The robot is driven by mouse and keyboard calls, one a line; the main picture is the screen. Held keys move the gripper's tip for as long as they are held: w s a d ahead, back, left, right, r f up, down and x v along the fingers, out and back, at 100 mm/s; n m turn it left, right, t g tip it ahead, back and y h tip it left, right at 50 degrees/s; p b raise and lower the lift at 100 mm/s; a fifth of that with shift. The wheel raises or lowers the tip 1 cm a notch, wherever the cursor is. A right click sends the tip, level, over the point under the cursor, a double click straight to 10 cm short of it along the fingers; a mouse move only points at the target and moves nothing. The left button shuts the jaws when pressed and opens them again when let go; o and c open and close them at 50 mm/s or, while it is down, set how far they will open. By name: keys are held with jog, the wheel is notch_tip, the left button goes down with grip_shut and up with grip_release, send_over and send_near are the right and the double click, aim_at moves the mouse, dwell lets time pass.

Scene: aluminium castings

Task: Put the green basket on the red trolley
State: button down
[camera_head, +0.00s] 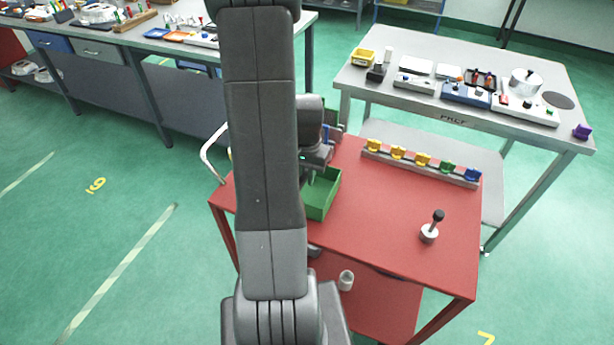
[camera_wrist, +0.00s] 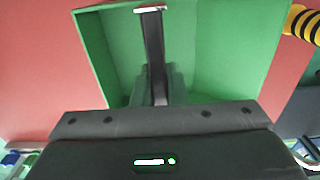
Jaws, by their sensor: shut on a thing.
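The green basket (camera_head: 324,194) is an open box at the left part of the red trolley's top (camera_head: 375,240), partly hidden behind my arm. I cannot tell whether its bottom touches the red top or is a little above it. My gripper (camera_head: 312,172) is over the basket and shut on it. In the wrist view the basket (camera_wrist: 225,50) looks level, its inside looks empty, and my gripper (camera_wrist: 155,85) reaches into its middle; the exact part held is hard to see.
A rail with several yellow, green and blue pieces (camera_head: 422,160) lies along the trolley's back edge. A black-knobbed metal piece (camera_head: 430,232) stands at its right. The trolley top between is clear. A grey table (camera_head: 450,120) with parts stands behind; a workbench (camera_head: 130,60) is at back left.

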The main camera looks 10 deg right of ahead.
jog(key=shift+f, duration=0.35)
jog(key=shift+f, duration=0.1)
jog(key=c, duration=1.5)
grip_release()
jog(key=shift+o, duration=0.2)
notch_tip(320, 180, up, 12)
jog(key=shift+r, duration=0.15)
